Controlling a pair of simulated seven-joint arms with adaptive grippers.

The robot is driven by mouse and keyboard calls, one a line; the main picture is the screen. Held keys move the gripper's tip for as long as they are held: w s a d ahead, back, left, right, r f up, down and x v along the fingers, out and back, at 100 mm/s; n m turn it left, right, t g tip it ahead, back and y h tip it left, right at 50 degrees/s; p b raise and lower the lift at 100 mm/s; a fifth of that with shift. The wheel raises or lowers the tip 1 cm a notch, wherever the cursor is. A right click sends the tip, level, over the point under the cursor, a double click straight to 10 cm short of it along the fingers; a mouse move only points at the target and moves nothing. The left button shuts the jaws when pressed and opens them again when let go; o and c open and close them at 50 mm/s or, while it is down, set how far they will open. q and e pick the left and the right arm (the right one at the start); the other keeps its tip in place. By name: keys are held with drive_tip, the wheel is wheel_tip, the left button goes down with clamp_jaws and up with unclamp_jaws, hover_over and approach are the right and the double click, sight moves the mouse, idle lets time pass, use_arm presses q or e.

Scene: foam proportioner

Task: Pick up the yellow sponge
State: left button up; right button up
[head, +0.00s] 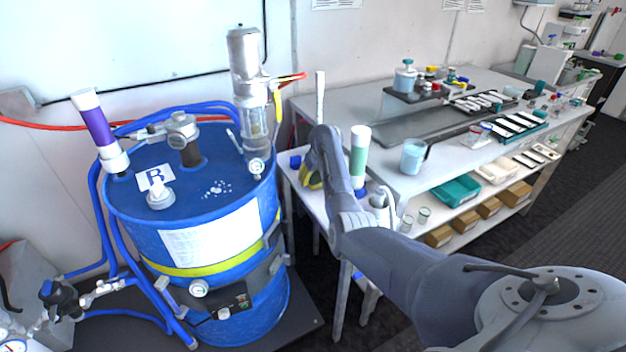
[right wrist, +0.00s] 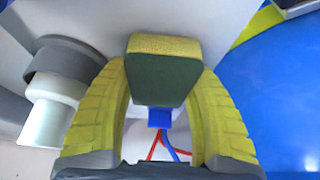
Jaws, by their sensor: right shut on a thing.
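The yellow sponge (right wrist: 160,72) shows in the right wrist view, with a yellow top edge and a dark green face. It sits between the two yellow ribbed fingers of my right gripper (head: 309,180), which is shut on it. In the head view the gripper is over the left end of a small white side table (head: 304,199), beside the blue drum. I cannot make out the sponge in the head view, where the gripper and arm hide it. My left gripper is not in view.
A large blue drum (head: 220,205) with hoses and fittings stands left of the gripper. A white and green cylinder (head: 359,153) stands close on the right. The long grey bench (head: 440,150) behind holds a blue cup (head: 413,156), trays and bottles.

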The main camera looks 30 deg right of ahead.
sight(313, 175)
wheel_tip(313, 175, up, 20)
idle(0.5)
drive_tip(key=shift+f, duration=0.1)
